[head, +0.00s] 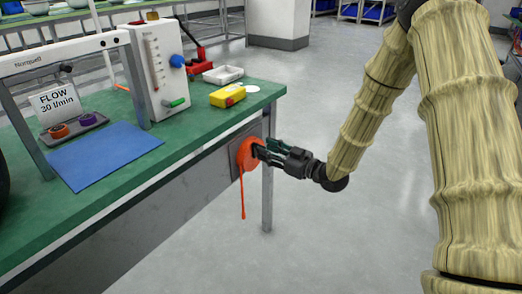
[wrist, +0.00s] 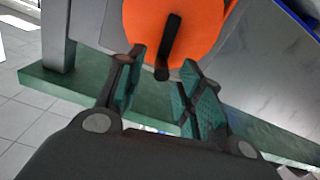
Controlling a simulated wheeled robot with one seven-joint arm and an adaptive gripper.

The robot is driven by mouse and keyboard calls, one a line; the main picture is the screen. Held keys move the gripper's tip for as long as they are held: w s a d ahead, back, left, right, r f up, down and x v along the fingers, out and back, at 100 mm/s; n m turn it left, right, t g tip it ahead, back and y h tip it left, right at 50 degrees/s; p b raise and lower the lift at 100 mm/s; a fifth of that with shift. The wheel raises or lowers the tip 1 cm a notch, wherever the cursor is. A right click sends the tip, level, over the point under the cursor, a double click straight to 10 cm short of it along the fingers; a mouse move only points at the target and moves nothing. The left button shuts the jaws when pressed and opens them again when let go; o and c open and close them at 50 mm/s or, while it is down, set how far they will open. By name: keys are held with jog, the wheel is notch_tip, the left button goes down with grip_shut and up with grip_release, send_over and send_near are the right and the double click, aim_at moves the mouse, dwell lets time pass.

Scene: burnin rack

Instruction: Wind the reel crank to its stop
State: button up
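The orange reel (head: 244,154) is mounted on a grey plate on the side of the green bench, with an orange line hanging below it. In the wrist view the reel (wrist: 188,28) fills the top middle. Its black crank (wrist: 168,45) points down across the orange face, its lower end between the fingertips. My gripper (head: 261,150) reaches the reel from the right. In the wrist view my gripper (wrist: 164,68) is open, with a visible gap on both sides of the crank. In the head view the crank is hard to tell from the dark fingers.
The bench top (head: 190,140) holds a blue mat (head: 103,153), a flow meter (head: 157,70), a yellow box (head: 227,95) and a white tray (head: 223,74). A bench leg (head: 267,190) stands just beyond the reel.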

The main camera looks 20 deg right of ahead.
aim_at(256, 156)
jog(key=shift+b+x, duration=0.3)
jog(key=shift+x, duration=1.45)
grip_shut()
